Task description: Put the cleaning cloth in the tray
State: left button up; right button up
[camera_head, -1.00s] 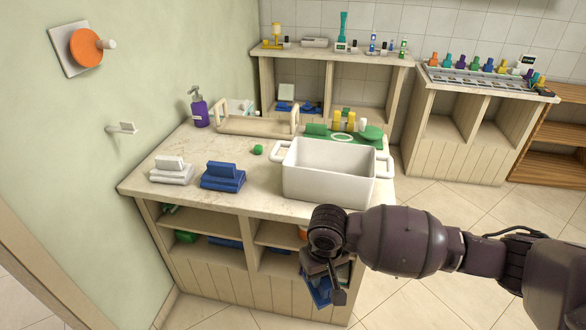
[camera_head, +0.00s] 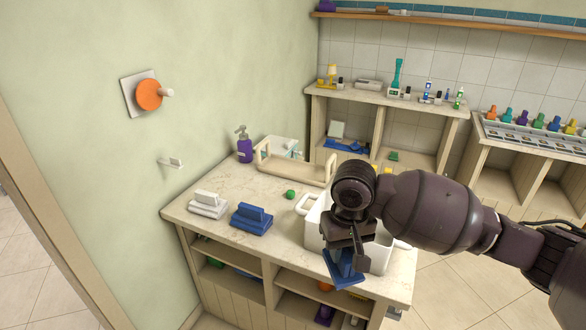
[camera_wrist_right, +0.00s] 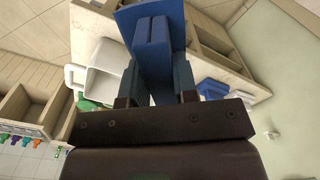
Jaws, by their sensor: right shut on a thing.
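My right gripper (camera_head: 350,240) is shut on a blue cleaning cloth (camera_head: 345,272), a flat piece with a raised fold. The gripper holds it in front of the white tub, overlapping it in the head view. The held cloth fills the top middle of the right wrist view (camera_wrist_right: 152,45). A wooden tray with two raised handles (camera_head: 292,170) lies at the back of the counter, beyond the tub. Another blue folded cloth (camera_head: 251,220) and a white one (camera_head: 208,205) lie at the counter's front left. My left gripper is out of view.
The white two-handled tub (camera_head: 314,222) stands on the counter's right part, partly hidden by my right arm. A purple pump bottle (camera_head: 244,146) stands by the wall. Open shelves sit below the counter.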

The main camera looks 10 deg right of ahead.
aim_at(305, 173)
jog(key=k+l+u, duration=0.2)
jog(key=l, duration=0.25)
jog(key=l+u, duration=0.15)
jog(key=l, duration=0.3)
jog(key=k+l+u, duration=0.2)
jog(key=l, duration=0.2)
jog(key=k+l+u, duration=0.2)
jog(key=l, duration=0.2)
jog(key=k+l+u, duration=0.2)
jog(key=l, duration=0.15)
jog(key=l+u, duration=0.15)
jog(key=l, duration=0.2)
jog(key=k+l+u, duration=0.15)
jog(key=l, duration=0.2)
jog(key=l+u, duration=0.2)
jog(key=l, duration=0.4)
jog(key=l+u, duration=0.25)
jog(key=l, duration=0.35)
jog(key=l+u, duration=0.2)
jog(key=l, duration=0.35)
jog(key=k+l+u, duration=0.2)
jog(key=l, duration=0.4)
jog(key=l+u, duration=0.25)
jog(key=l, duration=0.35)
